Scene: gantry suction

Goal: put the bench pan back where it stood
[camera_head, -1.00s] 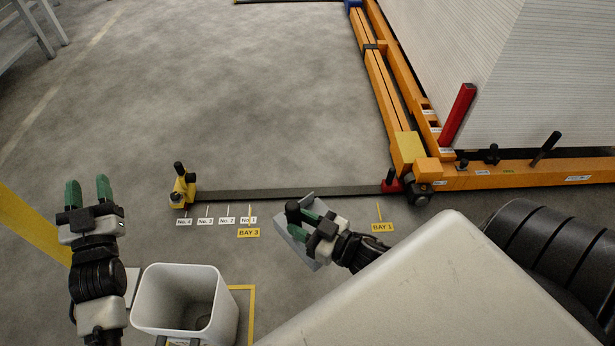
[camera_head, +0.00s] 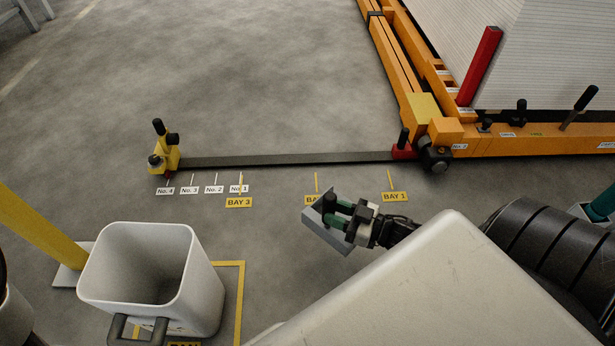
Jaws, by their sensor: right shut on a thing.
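The bench pan appears to be the grey, flat-sided pan (camera_head: 318,230) with a dark handle, low in the middle of the head view. My right gripper (camera_head: 338,214), with green fingers, is shut on it at the handle. The pan is tilted and partly hidden by the gripper. It overlaps the BAY 2 label (camera_head: 311,199) in the picture; I cannot tell its height above the floor. My left gripper is out of view; only a bit of my left arm shows at the left edge.
A dark rail (camera_head: 290,160) runs from a yellow stop (camera_head: 165,152) to the orange gantry (camera_head: 415,85). BAY 3 (camera_head: 239,202) and BAY 1 (camera_head: 395,196) labels flank BAY 2.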

